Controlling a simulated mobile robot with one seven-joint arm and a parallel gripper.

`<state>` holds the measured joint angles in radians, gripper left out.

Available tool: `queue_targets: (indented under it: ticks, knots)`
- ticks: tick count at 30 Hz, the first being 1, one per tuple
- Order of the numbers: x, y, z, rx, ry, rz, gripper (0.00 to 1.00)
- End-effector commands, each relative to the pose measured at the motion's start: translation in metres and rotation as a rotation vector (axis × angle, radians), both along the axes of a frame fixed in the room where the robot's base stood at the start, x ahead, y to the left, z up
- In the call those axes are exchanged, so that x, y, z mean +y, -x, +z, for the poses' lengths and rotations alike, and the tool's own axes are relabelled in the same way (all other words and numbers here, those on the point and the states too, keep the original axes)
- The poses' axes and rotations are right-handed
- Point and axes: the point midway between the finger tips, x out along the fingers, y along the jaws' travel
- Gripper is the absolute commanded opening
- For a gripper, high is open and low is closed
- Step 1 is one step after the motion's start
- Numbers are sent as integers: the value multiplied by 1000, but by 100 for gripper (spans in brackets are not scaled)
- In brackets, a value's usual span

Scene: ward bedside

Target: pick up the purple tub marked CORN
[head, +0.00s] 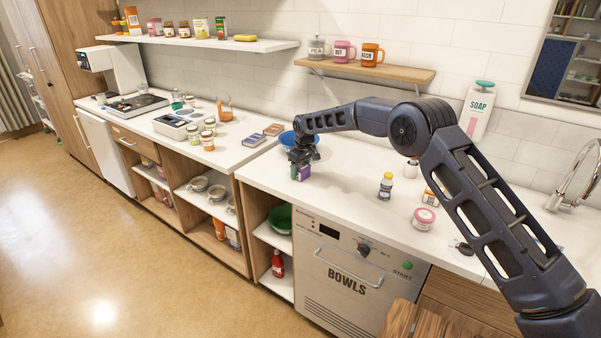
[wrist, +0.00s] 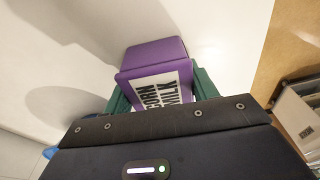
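The purple tub marked CORN is a boxy container (wrist: 152,55) in the wrist view, with a white label whose black letters read CORN and MILK. In the head view its small purple side (head: 304,173) shows under my gripper (head: 301,158), at the front of the white counter. In the wrist view the green fingers of my gripper (wrist: 160,92) flank it on both sides with no visible gap, so they look shut on it. Its lower part is hidden behind the gripper body. I cannot tell whether it touches the counter.
A yellow-labelled bottle (head: 386,186) and a pink-lidded tub (head: 423,219) stand to the right. Counter between them is clear. A wooden shelf with mugs (head: 372,70) hangs above; a dishwasher marked BOWLS (head: 345,281) is below.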

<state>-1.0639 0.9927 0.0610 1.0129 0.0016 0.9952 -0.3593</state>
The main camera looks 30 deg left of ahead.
Motion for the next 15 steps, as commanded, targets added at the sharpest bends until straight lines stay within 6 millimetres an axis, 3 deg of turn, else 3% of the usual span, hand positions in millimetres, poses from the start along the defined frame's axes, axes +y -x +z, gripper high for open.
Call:
queue_targets:
  ticks: [2, 10, 15]
  knots:
    - [0, 0, 0, 0, 0, 0, 30]
    - [0, 0, 2, 0, -1, 0, 30]
    - [0, 0, 19, -1, -1, 0, 30]
